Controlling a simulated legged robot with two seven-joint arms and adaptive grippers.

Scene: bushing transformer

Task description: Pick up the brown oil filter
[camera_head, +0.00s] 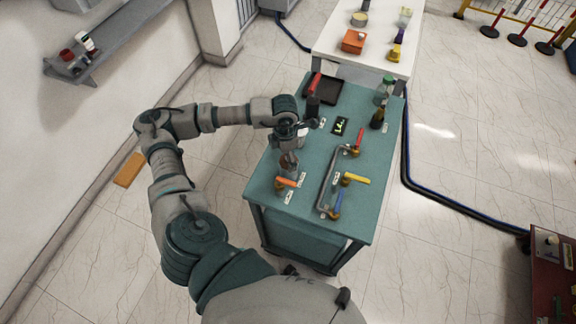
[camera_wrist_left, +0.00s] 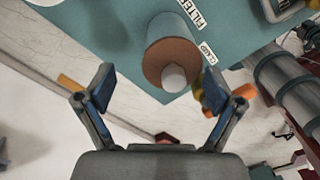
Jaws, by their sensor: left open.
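The brown oil filter (camera_wrist_left: 160,57) shows in the left wrist view as a cylinder with a brown end face and a pale round knob on it. It stands on the teal table, beside a white label reading FILTER. In the head view the filter (camera_head: 289,161) is partly covered by my left gripper (camera_head: 291,143), which reaches over the table's left side. In the left wrist view my left gripper (camera_wrist_left: 158,90) is open, with one finger on each side of the picture. The filter lies beyond the fingertips, between them, and nothing is gripped. My right gripper is not in view.
The teal table (camera_head: 259,193) also holds a grey bent pipe (camera_head: 330,183), orange (camera_head: 288,182), yellow (camera_head: 356,179) and blue (camera_head: 338,201) valve handles, bottles and a black tray (camera_head: 326,91). The orange handle is close to the filter. A white table (camera_head: 330,48) stands behind.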

